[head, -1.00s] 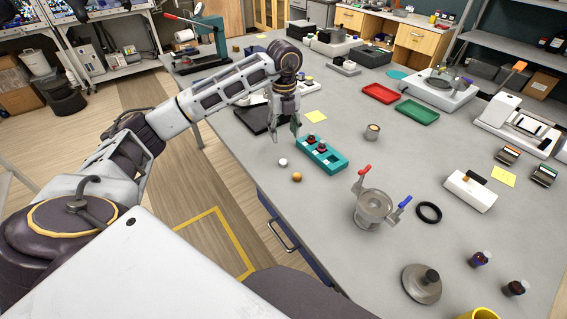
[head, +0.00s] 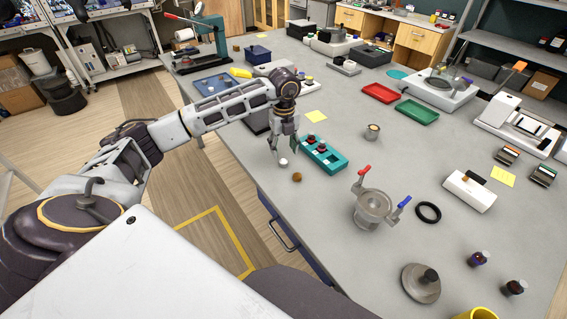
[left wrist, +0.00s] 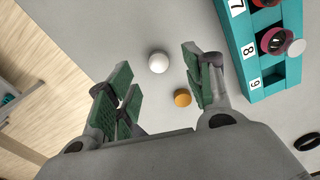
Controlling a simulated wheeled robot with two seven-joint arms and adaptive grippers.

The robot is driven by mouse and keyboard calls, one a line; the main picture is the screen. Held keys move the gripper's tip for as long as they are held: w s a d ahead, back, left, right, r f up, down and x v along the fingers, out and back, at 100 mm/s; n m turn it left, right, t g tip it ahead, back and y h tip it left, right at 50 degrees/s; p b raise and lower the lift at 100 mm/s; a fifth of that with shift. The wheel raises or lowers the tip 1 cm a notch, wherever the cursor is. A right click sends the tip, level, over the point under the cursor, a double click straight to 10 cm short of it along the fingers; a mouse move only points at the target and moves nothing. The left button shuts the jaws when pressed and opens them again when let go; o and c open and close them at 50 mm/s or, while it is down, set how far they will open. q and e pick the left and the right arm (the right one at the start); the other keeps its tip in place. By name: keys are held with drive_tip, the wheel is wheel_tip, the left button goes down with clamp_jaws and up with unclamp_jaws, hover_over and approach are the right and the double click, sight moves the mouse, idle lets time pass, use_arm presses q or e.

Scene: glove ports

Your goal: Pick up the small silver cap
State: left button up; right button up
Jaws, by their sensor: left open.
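The small silver cap (head: 283,162), pale and round, lies on the grey bench near its left edge. It also shows in the left wrist view (left wrist: 158,62), ahead of the space between the fingers. A small orange-brown cap (head: 297,177) lies close by; in the left wrist view it (left wrist: 182,98) sits near the right finger. My left gripper (head: 284,150) points down just above the silver cap, open and empty. Its green-padded fingers (left wrist: 152,82) are wide apart. Whether the fingertips reach the bench, I cannot tell. My right gripper is not in view.
A teal numbered rack (head: 333,162) with dark red-capped vials stands just right of the gripper. A metal pot (head: 373,208) with red and blue handles stands farther right. A yellow note (head: 316,116) lies behind. The bench edge is close on the left.

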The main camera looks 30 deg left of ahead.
sight(283, 161)
use_arm(q)
drive_tip(key=shift+s+f+p, duration=0.1)
drive_tip(key=shift+f+p, duration=0.35)
drive_tip(key=shift+f, duration=2.15)
drive_tip(key=c, duration=0.8)
